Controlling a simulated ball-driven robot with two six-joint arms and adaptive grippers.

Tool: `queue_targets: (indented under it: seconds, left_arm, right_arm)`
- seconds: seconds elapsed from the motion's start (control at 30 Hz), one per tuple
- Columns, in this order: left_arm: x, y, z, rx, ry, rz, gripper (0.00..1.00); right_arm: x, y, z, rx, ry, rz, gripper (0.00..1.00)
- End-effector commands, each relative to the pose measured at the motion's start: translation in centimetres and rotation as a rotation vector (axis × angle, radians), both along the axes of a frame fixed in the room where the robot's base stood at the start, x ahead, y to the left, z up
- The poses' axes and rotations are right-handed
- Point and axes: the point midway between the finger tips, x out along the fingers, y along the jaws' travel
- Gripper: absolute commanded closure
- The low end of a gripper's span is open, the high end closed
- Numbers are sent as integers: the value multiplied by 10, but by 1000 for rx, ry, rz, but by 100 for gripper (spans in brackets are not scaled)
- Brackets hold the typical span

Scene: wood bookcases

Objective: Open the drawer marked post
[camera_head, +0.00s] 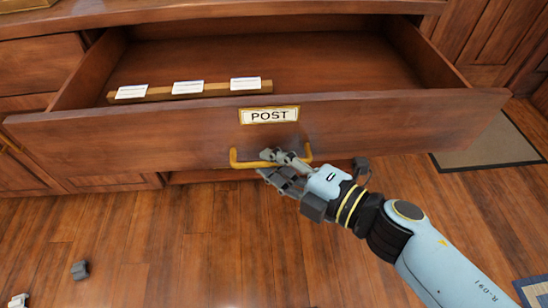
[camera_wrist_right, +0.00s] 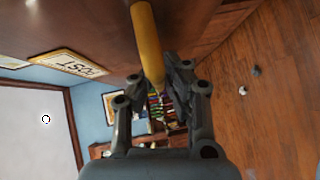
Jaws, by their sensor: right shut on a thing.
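The drawer (camera_head: 180,130) marked POST stands pulled out of the wood cabinet, with its inside showing from above. Its label (camera_head: 269,115) is a white plate in a gold frame on the drawer front. A yellow bar handle (camera_head: 243,162) sits below the label. My right gripper (camera_head: 275,163) is shut on the handle, near its middle and right part. In the right wrist view the handle (camera_wrist_right: 147,40) runs down between the two fingers (camera_wrist_right: 154,85).
Inside the drawer a wooden strip (camera_head: 215,91) carries white cards. Other closed drawers (camera_head: 40,65) are at the left. A grey mat (camera_head: 490,143) lies on the floor at the right. Small grey objects (camera_head: 80,270) lie at lower left. The floor (camera_head: 190,240) before the drawer is mostly clear.

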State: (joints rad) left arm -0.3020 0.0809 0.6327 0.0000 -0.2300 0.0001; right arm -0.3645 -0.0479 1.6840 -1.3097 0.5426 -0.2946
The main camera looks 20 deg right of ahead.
Motion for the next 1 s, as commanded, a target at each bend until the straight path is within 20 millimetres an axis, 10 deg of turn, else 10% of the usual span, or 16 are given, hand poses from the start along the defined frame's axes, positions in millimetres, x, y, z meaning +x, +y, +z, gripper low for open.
queue_targets:
  seconds: [0.23, 0.67, 1.0]
  left_arm:
    - [1, 0, 0, 0, -2, 0, 60]
    - [1, 3, 1, 3, -3, -1, 60]
    - [1, 1, 0, 2, -2, 0, 60]
  right_arm:
    - [2, 0, 4, 6, -6, 0, 66]
    - [-1, -1, 1, 1, -2, 1, 66]
    - [-54, -31, 9, 0, 1, 2, 66]
